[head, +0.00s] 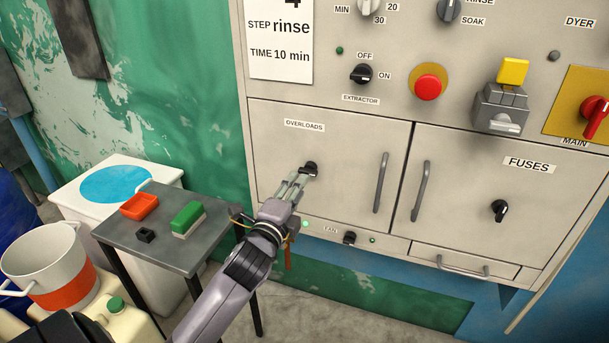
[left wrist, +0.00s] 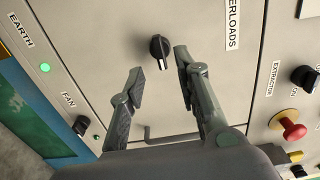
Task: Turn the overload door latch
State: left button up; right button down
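The overload door (head: 340,145) is a grey panel labelled OVERLOADS and looks closed. Its latch (head: 311,167) is a small black knob under the label, partly covered by my gripper in the head view. In the left wrist view the latch (left wrist: 160,50) shows plainly, with a pale pointer mark. My left gripper (head: 299,177) is at the latch. In the left wrist view its two fingers (left wrist: 158,61) are spread, with the latch at the gap between their tips. I see no finger clearly touching it. My right gripper is not in view.
The overload door's bar handle (head: 380,183) is right of the latch. The fuses door (head: 465,205) has its own black knob (head: 499,210). The fan knob (head: 349,238) is below.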

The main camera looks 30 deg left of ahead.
aim_at(309, 170)
pick_arm(q)
jog(key=shift+x, duration=2.8)
jog(key=shift+c, duration=0.4)
grip_shut()
